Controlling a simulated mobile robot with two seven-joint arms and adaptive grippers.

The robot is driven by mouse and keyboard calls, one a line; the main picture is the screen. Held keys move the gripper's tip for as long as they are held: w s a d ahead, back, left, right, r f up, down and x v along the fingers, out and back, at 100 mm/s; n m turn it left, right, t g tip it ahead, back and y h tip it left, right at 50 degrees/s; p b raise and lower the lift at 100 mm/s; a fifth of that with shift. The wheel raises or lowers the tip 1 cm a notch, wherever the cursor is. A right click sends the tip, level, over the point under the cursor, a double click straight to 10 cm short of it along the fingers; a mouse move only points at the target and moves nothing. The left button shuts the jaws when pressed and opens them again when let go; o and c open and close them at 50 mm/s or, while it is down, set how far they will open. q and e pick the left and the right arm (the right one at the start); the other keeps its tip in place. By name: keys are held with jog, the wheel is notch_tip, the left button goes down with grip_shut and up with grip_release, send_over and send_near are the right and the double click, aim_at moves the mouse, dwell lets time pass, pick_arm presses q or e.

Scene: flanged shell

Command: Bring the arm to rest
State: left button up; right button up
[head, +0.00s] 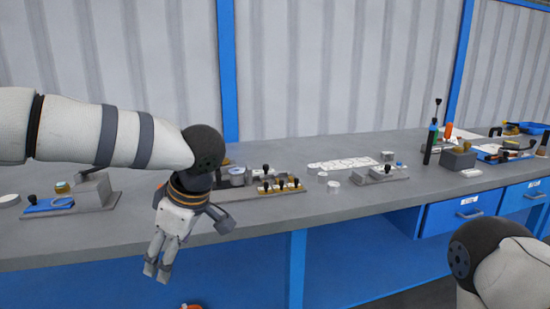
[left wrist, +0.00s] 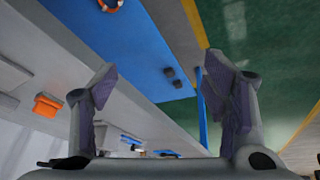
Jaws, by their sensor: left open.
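My left arm (head: 105,135) reaches in from the left, in front of the grey workbench (head: 330,205). My left gripper (head: 157,270) hangs from it, pointing down, in front of the bench's front edge. Its fingers are apart with nothing between them. In the left wrist view both fingers of the left gripper (left wrist: 163,80) stand well apart and empty. Part of my right arm (head: 505,265) shows at the lower right of the head view. Its gripper is out of the picture.
Fixtures with black knobs (head: 280,186) stand on the bench behind the left gripper. A blue plate with a grey block (head: 90,190) lies at the left. Tools and a black-and-green bottle (head: 430,142) stand at the right. Blue drawers (head: 470,210) hang below. Green floor (left wrist: 260,40) shows in the wrist view.

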pick_arm(q)
jog(key=a+f+m+t+y, duration=0.2)
jog(key=a+f+m+t, duration=0.15)
jog(key=f, duration=1.05)
jog(key=s+f+m+h, duration=0.3)
jog(key=s+f+m, duration=0.4)
jog(key=s+f, duration=0.35)
jog(key=s+f+m+g+h, duration=0.1)
jog(key=s+f+m+g, duration=0.1)
jog(key=s, duration=1.1)
jog(key=s+f+m+g+h, duration=0.2)
jog(key=s+g, duration=0.3)
jog(key=s, duration=0.9)
jog(key=shift+a+f+m+h, duration=0.3)
jog(key=shift+f+m, duration=0.15)
jog(key=shift+f, duration=0.1)
